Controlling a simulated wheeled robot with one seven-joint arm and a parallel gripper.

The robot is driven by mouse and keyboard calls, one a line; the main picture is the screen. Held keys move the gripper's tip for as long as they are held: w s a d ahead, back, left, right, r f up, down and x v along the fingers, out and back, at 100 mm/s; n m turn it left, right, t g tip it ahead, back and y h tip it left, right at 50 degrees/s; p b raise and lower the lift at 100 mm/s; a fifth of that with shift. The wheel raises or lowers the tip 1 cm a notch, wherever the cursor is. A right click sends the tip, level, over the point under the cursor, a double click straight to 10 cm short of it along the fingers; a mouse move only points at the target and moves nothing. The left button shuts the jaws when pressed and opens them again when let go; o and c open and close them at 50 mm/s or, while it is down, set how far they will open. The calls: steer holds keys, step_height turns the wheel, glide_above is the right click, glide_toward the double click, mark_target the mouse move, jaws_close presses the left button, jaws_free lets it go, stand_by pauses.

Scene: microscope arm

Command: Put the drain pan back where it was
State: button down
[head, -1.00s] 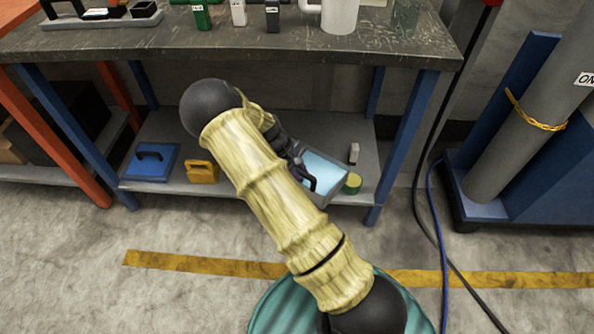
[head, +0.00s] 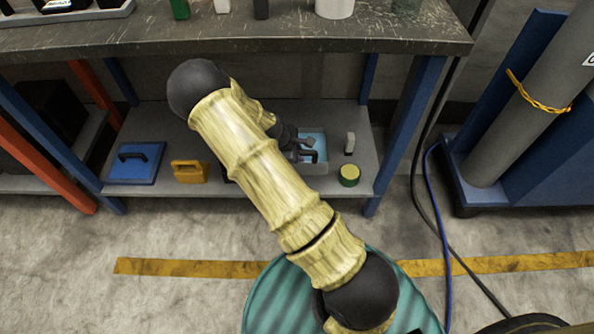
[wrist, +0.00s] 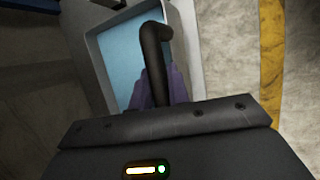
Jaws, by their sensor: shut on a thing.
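The drain pan (head: 316,168) is a grey, open-topped box with a light blue inside. In the head view it is at the bench's lower shelf, partly hidden behind my arm. It fills the upper middle of the wrist view (wrist: 120,48), with a dark curved handle (wrist: 153,50) in front of its blue inside. My gripper (head: 303,153) is at the pan, shut on it, seemingly by the dark handle. The fingertips are mostly hidden in both views. I cannot tell whether the pan rests fully on the shelf.
The bench top (head: 240,36) overhangs, and a blue leg (head: 400,135) stands at right.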

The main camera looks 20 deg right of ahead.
steer(key=b, duration=0.3)
steer(key=shift+w+f, duration=0.1)
steer(key=shift+f, duration=0.2)
steer(key=shift+r+t+b, duration=0.1)
steer(key=shift+t+b, duration=0.2)
steer(key=shift+b, duration=0.65)
steer(key=shift+r, duration=0.2)
steer(key=shift+f+b, duration=1.45)
steer(key=shift+f, duration=1)
step_height(320, 180, down, 5)
steer(key=b, duration=0.3)
steer(key=shift+f, duration=0.1)
steer(key=c, duration=1.3)
jaws_free()
steer(key=shift+c, duration=0.2)
